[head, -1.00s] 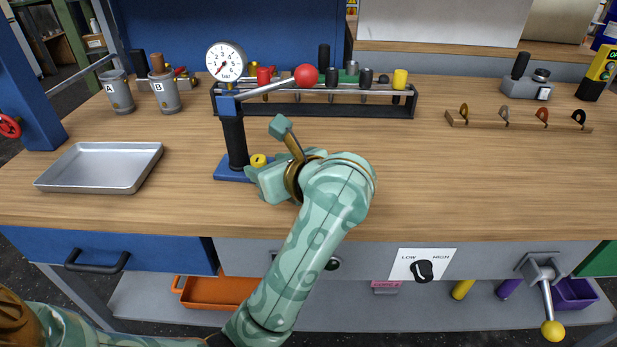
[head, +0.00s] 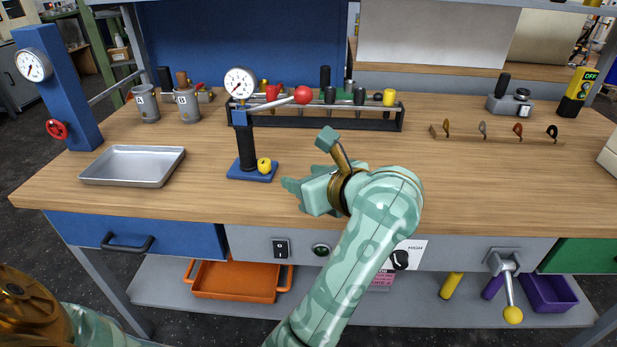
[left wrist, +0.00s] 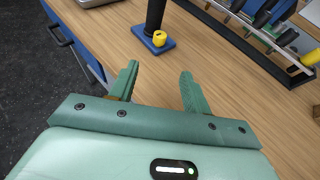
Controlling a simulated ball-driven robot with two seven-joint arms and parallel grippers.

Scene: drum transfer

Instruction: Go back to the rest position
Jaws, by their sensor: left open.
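My left gripper (head: 290,190) is over the front middle of the wooden bench (head: 480,190), to the right of the lever press. In the left wrist view its two fingers (left wrist: 158,85) are apart with nothing between them. The press (head: 246,145) stands upright on a blue base, with a dial gauge on top and a red-knobbed lever. A small yellow piece (head: 264,165) sits on its base; it also shows in the left wrist view (left wrist: 159,38), beyond the fingers and apart from them. My right gripper is not in view.
A metal tray (head: 133,180) lies left of the press. Cans A and B (head: 187,104) stand behind it. A tool rack (head: 330,122) runs along the back. A hook rail (head: 500,136) is at right. Drawers, switches and a yellow-knobbed crank (head: 508,285) line the front. The right half of the bench top is mostly clear.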

